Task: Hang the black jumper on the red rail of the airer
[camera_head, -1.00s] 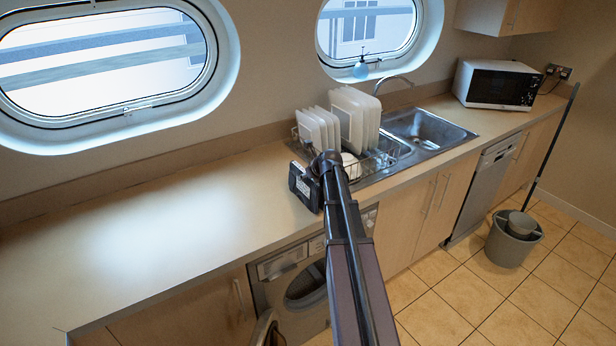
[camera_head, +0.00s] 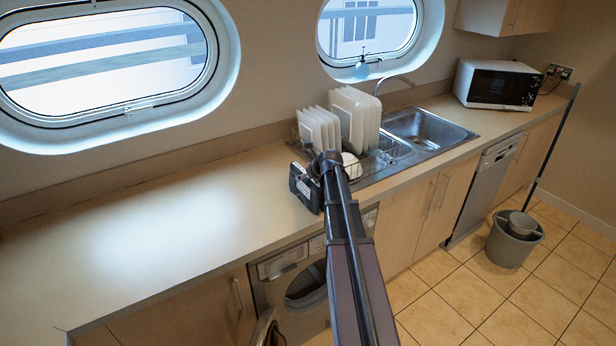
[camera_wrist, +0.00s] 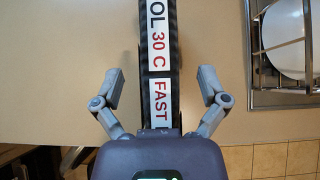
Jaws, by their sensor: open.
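In the wrist view, my gripper (camera_wrist: 160,88) is open over the pale worktop. Its grey fingers stand apart on either side of a narrow black thing (camera_wrist: 174,60) with white labels; the readable lettering includes "30 C" and "FAST". This may be the black jumper, folded, but its full shape is not clear. The fingers do not visibly press on it. In the head view, a black form with a white patch (camera_head: 303,186) shows at the end of my arm, near the worktop's front edge. I see no airer and no red rail in either view.
A dish rack with white plates (camera_head: 354,115) stands right of my arm's end, beside the steel sink (camera_head: 428,130). A microwave (camera_head: 497,84) is farther right. The worktop (camera_head: 170,230) is clear on the left. A grey mop bucket (camera_head: 512,241) stands on the tiled floor.

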